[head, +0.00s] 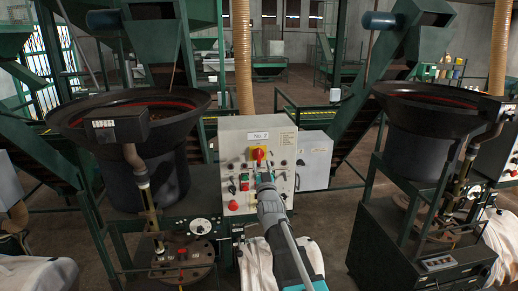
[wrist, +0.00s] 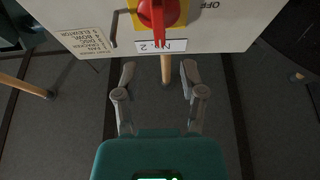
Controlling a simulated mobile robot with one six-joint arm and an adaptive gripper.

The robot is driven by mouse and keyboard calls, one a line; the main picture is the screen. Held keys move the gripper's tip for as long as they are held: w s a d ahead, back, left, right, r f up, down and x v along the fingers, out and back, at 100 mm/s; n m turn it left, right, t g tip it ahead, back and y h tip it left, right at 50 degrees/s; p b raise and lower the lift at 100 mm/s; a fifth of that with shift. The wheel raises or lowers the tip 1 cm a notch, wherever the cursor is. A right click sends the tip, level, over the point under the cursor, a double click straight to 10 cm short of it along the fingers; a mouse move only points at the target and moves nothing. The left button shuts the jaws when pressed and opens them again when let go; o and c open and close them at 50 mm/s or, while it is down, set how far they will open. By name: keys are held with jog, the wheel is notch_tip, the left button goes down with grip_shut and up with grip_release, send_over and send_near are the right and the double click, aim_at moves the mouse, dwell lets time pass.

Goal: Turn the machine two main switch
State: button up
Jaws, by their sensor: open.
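The machine two main switch (head: 258,154) is a red rotary handle on a yellow plate, on the light grey control panel (head: 229,140) labelled "No. 2". In the wrist view the red switch (wrist: 172,12) is at the top edge, partly cut off, with its handle upright in the picture. The "No. 2" label (wrist: 149,46) shows upside down just below it. My gripper (head: 264,178) is in front of the panel, just below the switch in the head view. In the wrist view my gripper (wrist: 157,70) is open, its two fingers apart and empty, not touching the switch.
Other buttons, including a red one (head: 233,205), sit on the panel around my gripper. A black bowl feeder (head: 140,115) stands left and another (head: 425,100) right. A smaller grey box (head: 314,160) is beside the panel. White bags hang low in front.

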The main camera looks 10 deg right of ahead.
aim_at(259, 153)
jog(key=p+x, duration=0.2)
jog(key=x, duration=0.5)
jog(key=shift+w+r, duration=0.1)
jog(key=shift+w, duration=0.05)
grip_shut()
